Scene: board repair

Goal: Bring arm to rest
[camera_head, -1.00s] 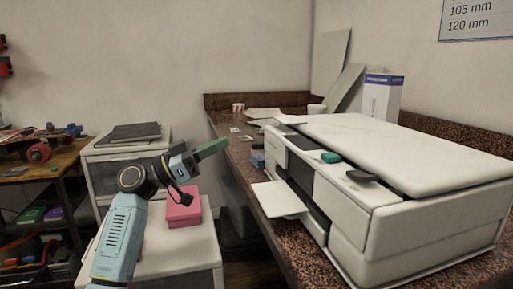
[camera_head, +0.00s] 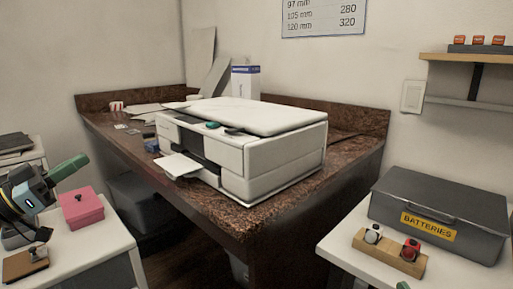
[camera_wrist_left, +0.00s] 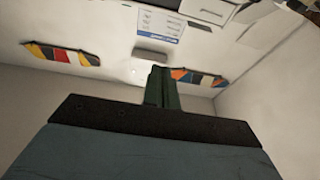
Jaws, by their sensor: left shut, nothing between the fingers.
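My left gripper (camera_head: 70,167) shows at the left edge of the head view, with green fingers shut and nothing between them. It is raised above the white cabinet, beside and a little above a pink box (camera_head: 81,207), and seems apart from it. In the left wrist view the green fingers (camera_wrist_left: 160,86) are together, with wall and ceiling areas behind them.
A white printer (camera_head: 262,150) with its tray out stands on the brown speckled counter (camera_head: 240,213). A grey batteries box (camera_head: 440,215) and a wooden block (camera_head: 390,255) with two small switches stand on a white surface at right. A brown block with a knob (camera_head: 25,265) lies at lower left.

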